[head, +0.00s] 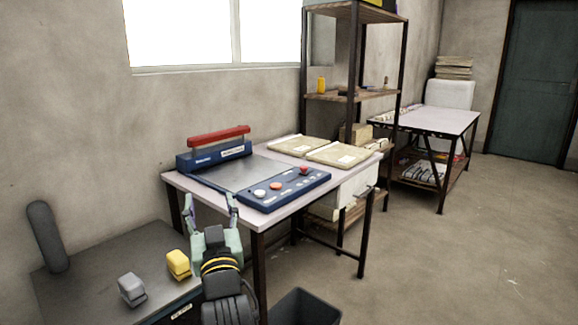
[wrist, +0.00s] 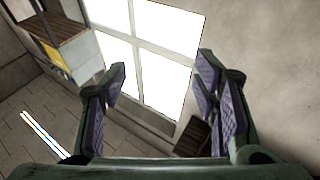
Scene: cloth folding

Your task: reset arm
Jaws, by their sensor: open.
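My gripper (head: 211,205) is at the lower middle of the head view, its two fingers pointing up and spread apart. It stands in front of the near corner of the table with the blue and red machine, and holds nothing. In the wrist view my gripper (wrist: 160,95) shows two purple-padded fingers wide apart with an empty gap. Through the gap I see the window (wrist: 150,50) and the wall. No cloth lies between the fingers.
A blue press machine with a red handle (head: 218,136) and folded beige cloths (head: 338,154) sit on the white-topped table (head: 260,218). A grey block (head: 131,289) and a yellow block (head: 178,265) stand at lower left. A dark bin (head: 305,307) is on the floor. Floor at right is clear.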

